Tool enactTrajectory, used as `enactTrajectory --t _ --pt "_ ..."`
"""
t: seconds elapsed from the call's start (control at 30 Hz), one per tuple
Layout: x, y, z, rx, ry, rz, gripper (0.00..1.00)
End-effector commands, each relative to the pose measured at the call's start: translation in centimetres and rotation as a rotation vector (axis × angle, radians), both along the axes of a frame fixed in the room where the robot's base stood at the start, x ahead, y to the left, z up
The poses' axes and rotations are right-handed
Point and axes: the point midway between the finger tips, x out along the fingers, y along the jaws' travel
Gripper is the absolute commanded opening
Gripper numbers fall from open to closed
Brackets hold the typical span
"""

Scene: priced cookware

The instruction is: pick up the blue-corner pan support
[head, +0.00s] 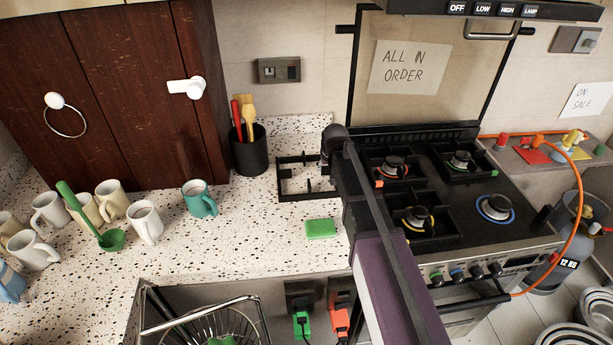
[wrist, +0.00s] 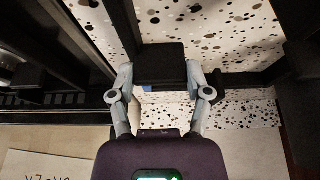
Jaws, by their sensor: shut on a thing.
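The pan support (head: 281,180) is a black square grate over the speckled counter, left of the stove. My arm covers its right side in the head view. In the wrist view my gripper (wrist: 156,82) has its two fingers on either side of a black block of the pan support (wrist: 160,62), shut on it. A small blue patch (wrist: 149,91) shows at the block's edge between the fingers. The head view does not show the fingers, and I cannot tell if the support touches the counter.
The stove (head: 490,215) stands right of the support, with black grates on it. A black utensil pot (head: 249,152) is close on the left. A green sponge (head: 320,228) lies in front. A teal mug (head: 200,199) and several pale mugs stand farther left.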

Motion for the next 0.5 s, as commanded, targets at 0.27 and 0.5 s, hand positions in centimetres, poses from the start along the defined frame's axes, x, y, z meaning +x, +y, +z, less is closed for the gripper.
enactTrajectory --t 0.27,0.5 --pt "0.02 0.04 0.06 0.001 0.0 -0.001 0.03" --pt "0.04 -0.01 0.77 0.002 0.0 -0.001 0.03"
